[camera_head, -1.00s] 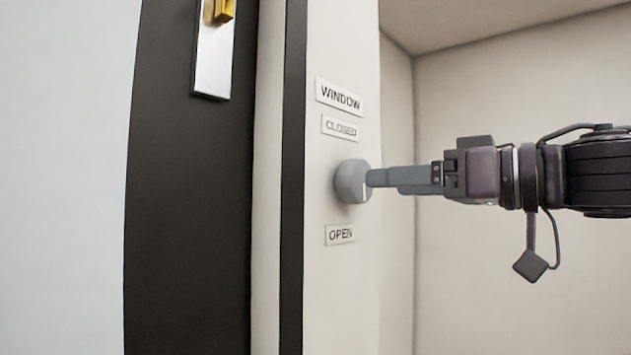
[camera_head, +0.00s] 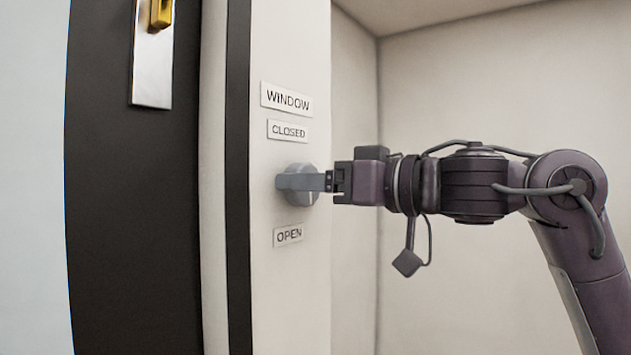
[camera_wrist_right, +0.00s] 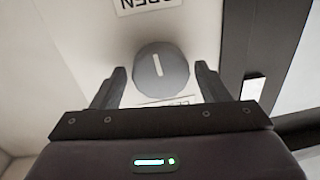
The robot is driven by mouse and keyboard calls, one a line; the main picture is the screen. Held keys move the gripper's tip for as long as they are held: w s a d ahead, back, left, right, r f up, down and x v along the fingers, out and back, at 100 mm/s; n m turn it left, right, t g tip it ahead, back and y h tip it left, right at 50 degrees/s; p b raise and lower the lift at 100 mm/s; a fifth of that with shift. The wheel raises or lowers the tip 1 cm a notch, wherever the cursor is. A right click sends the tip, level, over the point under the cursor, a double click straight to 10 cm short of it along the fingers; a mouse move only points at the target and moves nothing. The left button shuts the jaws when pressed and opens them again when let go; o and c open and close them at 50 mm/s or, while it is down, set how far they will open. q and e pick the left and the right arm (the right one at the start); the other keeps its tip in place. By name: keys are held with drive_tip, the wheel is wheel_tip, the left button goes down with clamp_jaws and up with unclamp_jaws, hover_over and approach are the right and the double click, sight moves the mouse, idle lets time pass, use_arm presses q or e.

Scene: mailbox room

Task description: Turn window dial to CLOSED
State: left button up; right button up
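The grey round window dial (camera_head: 302,197) is on the cream wall panel between the CLOSED label (camera_head: 288,131) above and the OPEN label (camera_head: 288,235) below. In the right wrist view the dial (camera_wrist_right: 162,82) shows a short white mark on its face, on the side toward the OPEN label (camera_wrist_right: 140,3). My right gripper (camera_head: 282,182) comes in from the right, and its near finger crosses in front of the dial. Its two fingers are apart, one on each side of the dial, with small gaps visible. My left gripper is out of view.
A WINDOW label (camera_head: 287,98) sits above the CLOSED label. Left of the panel is a dark door frame (camera_head: 130,220) with a silver plate (camera_head: 152,70) and a yellow part. A pale recess (camera_head: 500,80) lies open to the right.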

drive_tip(key=shift+a, duration=0.15)
drive_tip(key=c, duration=0.5)
drive_tip(key=shift+c, duration=1.4)
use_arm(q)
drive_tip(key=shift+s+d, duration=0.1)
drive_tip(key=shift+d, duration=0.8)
